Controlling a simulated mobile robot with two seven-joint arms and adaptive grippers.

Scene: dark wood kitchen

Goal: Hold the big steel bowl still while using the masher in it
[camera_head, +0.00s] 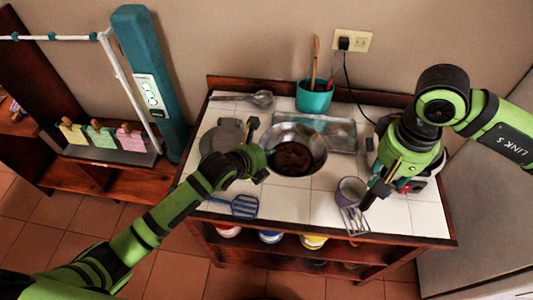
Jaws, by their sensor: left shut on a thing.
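The big steel bowl (313,139) stands on the white tiled counter with dark brown contents in it. My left gripper (264,162) is at the bowl's left rim and shut on it; the fingertips are partly hidden. A slotted metal head (353,219), apparently the masher's, shows near the counter's front edge, right of the bowl and outside it. My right gripper (376,190) is just above and right of that head, beside a purple-grey cup. Whether its fingers are closed on a handle is not clear.
The purple-grey cup (351,188) stands right of the bowl. A blue slotted turner (245,206) lies at front left, a grey pan (220,139) behind it. A teal utensil pot (314,98) and a steel tray (343,136) are behind the bowl. The tiles in front of the bowl are clear.

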